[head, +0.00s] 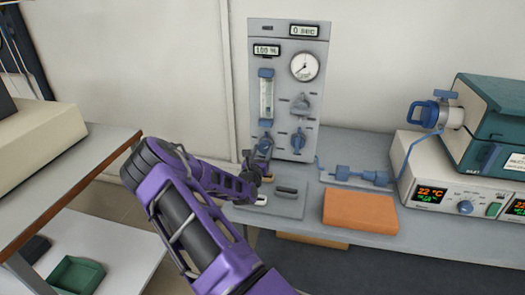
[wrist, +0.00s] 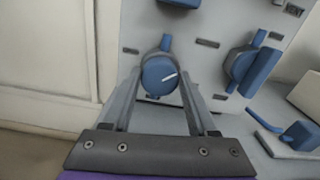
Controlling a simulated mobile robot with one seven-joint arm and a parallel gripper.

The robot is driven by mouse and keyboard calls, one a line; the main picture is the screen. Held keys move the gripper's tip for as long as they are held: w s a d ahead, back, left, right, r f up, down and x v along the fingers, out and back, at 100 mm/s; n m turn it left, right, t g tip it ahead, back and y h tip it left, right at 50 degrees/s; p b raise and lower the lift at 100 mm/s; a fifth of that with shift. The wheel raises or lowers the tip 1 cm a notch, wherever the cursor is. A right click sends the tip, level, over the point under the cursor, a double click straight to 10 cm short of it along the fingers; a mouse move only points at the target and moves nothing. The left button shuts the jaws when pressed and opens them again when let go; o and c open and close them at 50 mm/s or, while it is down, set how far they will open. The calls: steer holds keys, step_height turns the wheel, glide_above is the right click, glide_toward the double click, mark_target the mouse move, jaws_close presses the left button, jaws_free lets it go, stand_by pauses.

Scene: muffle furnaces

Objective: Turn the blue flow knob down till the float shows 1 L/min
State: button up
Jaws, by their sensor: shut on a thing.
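The panel (head: 312,60) stands upright against the wall, with a clear flow tube (head: 266,97) on its left side. The float in the tube is too small to read. My gripper (wrist: 160,80) is shut on this knob, one finger on each side. In the head view my gripper (head: 264,150) reaches the panel just below the tube and largely hides the knob.
Another blue valve (head: 298,138) sits close to the right of the knob, also in the wrist view (wrist: 240,68). A round gauge (head: 304,67) and small displays are above. An orange block (head: 360,211), blue tubing fittings (head: 343,172) and a furnace (head: 495,125) are to the right.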

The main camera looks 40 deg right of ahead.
steer(key=shift+r+m, duration=0.15)
steer(key=shift+m, duration=0.25)
steer(key=shift+f, duration=0.2)
steer(key=o, duration=1.4)
steer(key=p+v, duration=0.2)
steer(key=v, duration=1.5)
steer(key=shift+s+a, duration=0.1)
steer(key=shift+s, duration=0.1)
